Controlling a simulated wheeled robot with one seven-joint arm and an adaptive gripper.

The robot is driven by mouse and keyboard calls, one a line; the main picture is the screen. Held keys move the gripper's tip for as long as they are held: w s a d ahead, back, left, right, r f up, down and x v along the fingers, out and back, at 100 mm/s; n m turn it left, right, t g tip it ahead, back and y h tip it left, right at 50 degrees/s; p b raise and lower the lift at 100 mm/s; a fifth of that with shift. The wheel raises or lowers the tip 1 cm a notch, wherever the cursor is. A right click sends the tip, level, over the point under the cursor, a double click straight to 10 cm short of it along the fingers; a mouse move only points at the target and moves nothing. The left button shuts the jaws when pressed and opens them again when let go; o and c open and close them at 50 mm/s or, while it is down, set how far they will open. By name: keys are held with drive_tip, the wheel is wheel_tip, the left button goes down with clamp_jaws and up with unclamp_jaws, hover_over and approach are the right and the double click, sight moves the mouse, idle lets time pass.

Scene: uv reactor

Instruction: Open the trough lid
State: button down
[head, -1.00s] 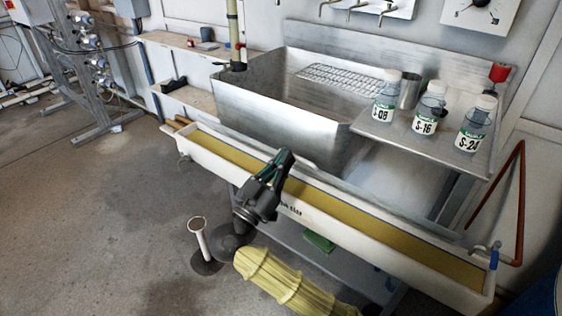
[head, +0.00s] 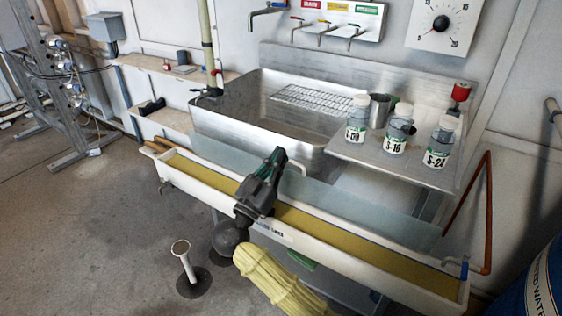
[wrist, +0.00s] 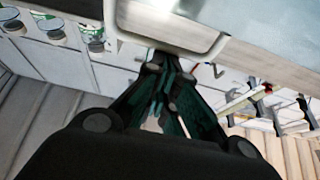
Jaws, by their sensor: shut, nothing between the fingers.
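The long white trough (head: 365,272) has a yellow-brown inside that shows along its length. Its bluish see-through lid (head: 370,205) stands raised along the trough's back side, in front of the sink. A pale loop handle (head: 298,168) on the lid shows just right of my gripper (head: 277,156). My gripper is shut and empty, above the middle of the trough. In the wrist view, the fingertips (wrist: 160,62) are close to the handle loop (wrist: 165,42), with the lid (wrist: 265,20) beyond. I cannot tell whether they touch. My gripper hides part of the trough and lid.
A steel sink (head: 235,125) stands behind the trough. Labelled bottles, one marked S-16 (head: 396,135), stand on its right drainboard (head: 375,163). A red-brown pipe (head: 488,210) and a blue barrel (head: 540,285) are at the right. Open floor (head: 85,235) lies at the left.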

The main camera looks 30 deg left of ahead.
idle(0.4)
drive_tip(key=v, duration=1.2)
drive_tip(key=shift+a, duration=0.1)
